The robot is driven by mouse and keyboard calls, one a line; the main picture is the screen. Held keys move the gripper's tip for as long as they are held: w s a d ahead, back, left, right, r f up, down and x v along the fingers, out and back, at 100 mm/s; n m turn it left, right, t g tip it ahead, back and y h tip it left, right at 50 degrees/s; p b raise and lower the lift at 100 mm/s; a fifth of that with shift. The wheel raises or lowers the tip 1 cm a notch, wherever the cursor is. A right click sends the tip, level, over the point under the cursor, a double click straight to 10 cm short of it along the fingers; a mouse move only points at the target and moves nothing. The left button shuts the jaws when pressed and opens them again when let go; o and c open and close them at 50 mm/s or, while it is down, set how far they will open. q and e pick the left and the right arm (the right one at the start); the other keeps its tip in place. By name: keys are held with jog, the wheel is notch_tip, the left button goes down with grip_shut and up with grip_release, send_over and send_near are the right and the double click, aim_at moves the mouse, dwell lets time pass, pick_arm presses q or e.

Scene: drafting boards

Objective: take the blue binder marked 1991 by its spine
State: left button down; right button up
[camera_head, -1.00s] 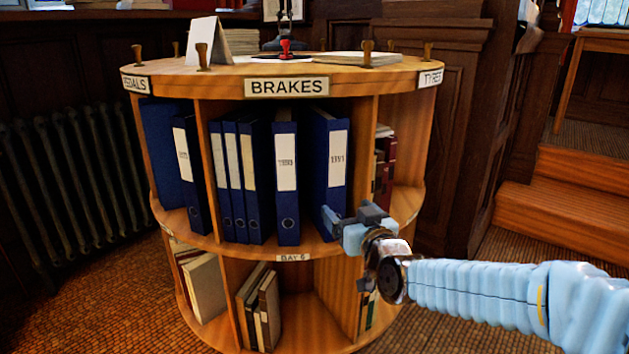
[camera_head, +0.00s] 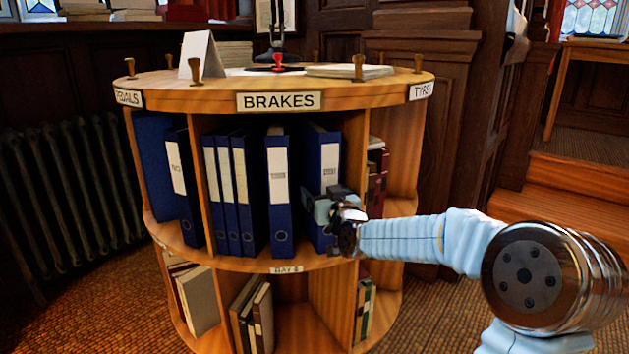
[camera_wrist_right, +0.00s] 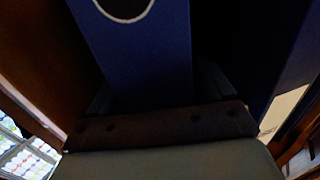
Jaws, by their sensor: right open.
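A blue binder (camera_head: 323,150) with a white spine label stands upright at the right end of the BRAKES bay. Its label is too small to read surely. My right gripper (camera_head: 322,207) is open at the lower part of this spine and covers some of it in the head view. In the right wrist view a blue spine (camera_wrist_right: 150,55) with a pale-rimmed finger hole fills the middle, between my dark, hard-to-see fingers (camera_wrist_right: 158,92). I cannot tell whether they touch it. My left gripper is out of view.
Another labelled blue binder (camera_head: 279,185) stands to the left, with a gap between. Several more binders (camera_head: 228,195) fill the left side. A wooden divider (camera_head: 356,165) is close on the right. The round top (camera_head: 290,90) overhangs the bay.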

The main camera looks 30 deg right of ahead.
jog(key=shift+w, duration=0.1)
jog(key=shift+c, duration=0.5)
jog(key=c, duration=1.4)
jog(key=shift+r, duration=0.1)
jog(key=shift+r, duration=0.15)
